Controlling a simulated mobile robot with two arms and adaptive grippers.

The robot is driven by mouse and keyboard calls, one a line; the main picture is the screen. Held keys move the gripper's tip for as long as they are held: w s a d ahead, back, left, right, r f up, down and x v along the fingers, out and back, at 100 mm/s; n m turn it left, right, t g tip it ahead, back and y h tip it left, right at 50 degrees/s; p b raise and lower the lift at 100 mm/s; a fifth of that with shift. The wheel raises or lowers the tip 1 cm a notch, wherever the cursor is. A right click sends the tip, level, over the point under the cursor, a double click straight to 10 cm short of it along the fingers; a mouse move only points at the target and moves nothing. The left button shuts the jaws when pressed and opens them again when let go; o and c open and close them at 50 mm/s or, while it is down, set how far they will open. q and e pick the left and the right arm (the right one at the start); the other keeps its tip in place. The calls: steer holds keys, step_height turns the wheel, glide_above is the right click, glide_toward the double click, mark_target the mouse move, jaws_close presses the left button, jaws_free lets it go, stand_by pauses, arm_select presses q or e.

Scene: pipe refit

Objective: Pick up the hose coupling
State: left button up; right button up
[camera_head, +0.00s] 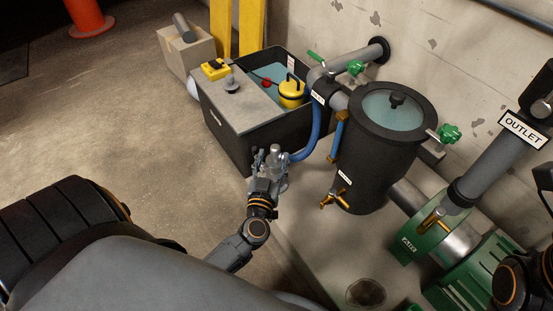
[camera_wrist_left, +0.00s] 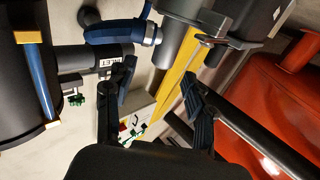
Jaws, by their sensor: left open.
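The hose coupling (camera_head: 276,153) is a grey fitting at the end of a blue hose (camera_head: 315,134), low in front of the dark tank. My left gripper (camera_head: 264,162) is open beside it, and its fingers partly hide it. In the left wrist view the open fingers (camera_wrist_left: 158,98) stand apart with nothing between them. The coupling's pale grey collar (camera_wrist_left: 151,35) and blue hose (camera_wrist_left: 113,31) show above and beyond the fingertips there. I cannot tell whether a finger touches the coupling. My right gripper is not in view; part of my right arm shows at the lower right.
A dark tank (camera_head: 232,139) with a grey lid holds a yellow pump (camera_head: 292,92). A black filter vessel (camera_head: 375,158) with brass valves stands close on the right. Pipes (camera_head: 497,160) and a green motor (camera_head: 484,277) lie farther right. The floor (camera_head: 130,130) at left is clear.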

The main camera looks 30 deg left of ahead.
mark_target(274, 152)
arm_select(q)
steer(key=b+x, duration=0.2)
steer(key=x, duration=0.1)
steer(key=shift+w+a+f, duration=0.25)
steer(key=shift+w+a+r, duration=0.1)
steer(key=shift+w+a, duration=0.1)
steer(key=shift+w, duration=0.3)
steer(key=shift+r, duration=0.1)
jaws_close()
